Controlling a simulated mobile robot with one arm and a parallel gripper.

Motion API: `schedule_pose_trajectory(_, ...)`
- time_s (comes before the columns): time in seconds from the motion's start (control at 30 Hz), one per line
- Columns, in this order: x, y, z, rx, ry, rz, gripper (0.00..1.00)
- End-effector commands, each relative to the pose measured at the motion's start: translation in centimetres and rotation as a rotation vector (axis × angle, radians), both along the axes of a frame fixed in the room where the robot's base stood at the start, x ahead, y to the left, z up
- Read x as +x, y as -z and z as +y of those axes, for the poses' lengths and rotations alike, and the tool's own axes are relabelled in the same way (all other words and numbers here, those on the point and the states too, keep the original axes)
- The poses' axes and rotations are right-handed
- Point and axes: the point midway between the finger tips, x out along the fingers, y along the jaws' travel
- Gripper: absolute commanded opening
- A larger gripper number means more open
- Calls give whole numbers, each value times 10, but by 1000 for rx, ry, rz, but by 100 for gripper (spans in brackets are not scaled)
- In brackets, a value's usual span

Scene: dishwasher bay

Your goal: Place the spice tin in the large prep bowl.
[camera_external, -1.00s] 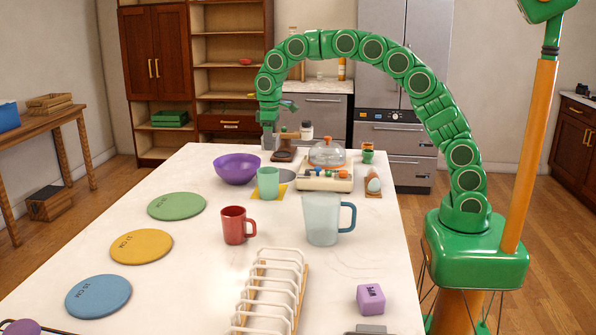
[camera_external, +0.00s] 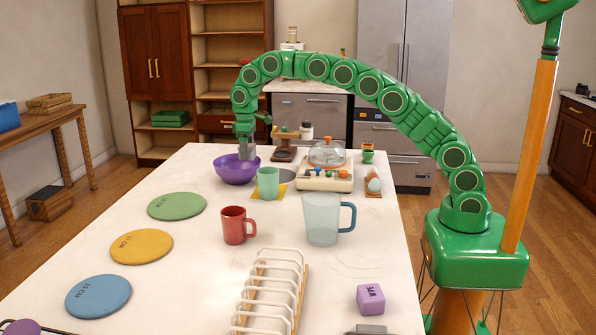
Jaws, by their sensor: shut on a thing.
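The purple large prep bowl (camera_external: 233,172) stands at the far left of the white table. My gripper (camera_external: 247,156) points straight down over the bowl's right back part, its tips at about rim height. It is shut on the spice tin, which is hard to make out among the grey fingers. The lower end of the grip is partly hidden by the bowl's near wall, so I cannot tell whether the tin touches the bowl.
A green cup (camera_external: 268,183) stands close to the bowl's right front. A red mug (camera_external: 236,226), a clear jug (camera_external: 322,220) and a white rack (camera_external: 270,290) stand nearer. Flat round discs (camera_external: 177,206) lie along the left.

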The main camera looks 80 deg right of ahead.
Motion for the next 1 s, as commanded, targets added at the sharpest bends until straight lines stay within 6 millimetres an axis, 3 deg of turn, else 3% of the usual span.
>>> schedule_pose_trajectory(0.43, 31, 41, -5, 1, 0, 4, 32)
schedule_pose_trajectory(1.0, 43, 54, -7, 0, 0, 0, 32)
